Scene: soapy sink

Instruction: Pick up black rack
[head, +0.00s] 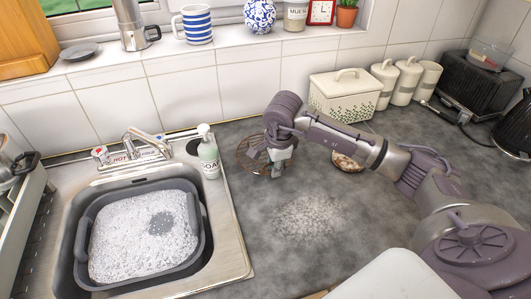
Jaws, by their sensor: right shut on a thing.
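A round, dark wire rack (248,153) is at the back of the grey worktop, to the right of the soap bottle. It looks dark brown to black, and its right part is hidden behind my gripper. My right gripper (277,168) points down at the right edge of the rack and is shut on it. The rack looks roughly flat; I cannot tell whether it touches the worktop. My left gripper is not in view.
A soap bottle (208,156) stands beside the sink, which holds a grey tub (82,235) of foam. A bread bin (343,96) and canisters (407,80) stand behind my arm. The front worktop is clear apart from a whitish patch (307,220).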

